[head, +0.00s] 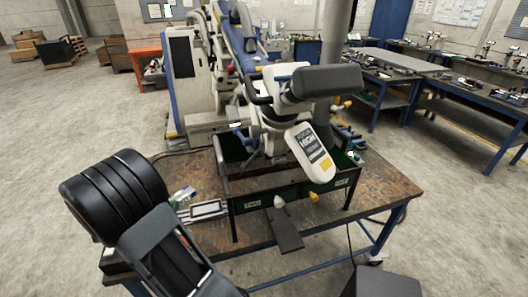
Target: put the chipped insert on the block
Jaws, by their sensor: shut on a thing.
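A rusty brown workbench (385,192) stands in front of me. A green open tray (290,197) with labels on its front wall stands on it. I cannot pick out the chipped insert or tell which thing is the block. A dark flat plate (284,230) lies at the bench's front, below the tray. My arm's black links fill the lower left; I cannot see my gripper or what it holds.
A white-framed flat item (208,209) and a small green-white packet (183,196) lie left of the tray. A white and blue machine (188,75) stands behind. A thick grey post (337,30) rises behind the head. The bench's right end is clear.

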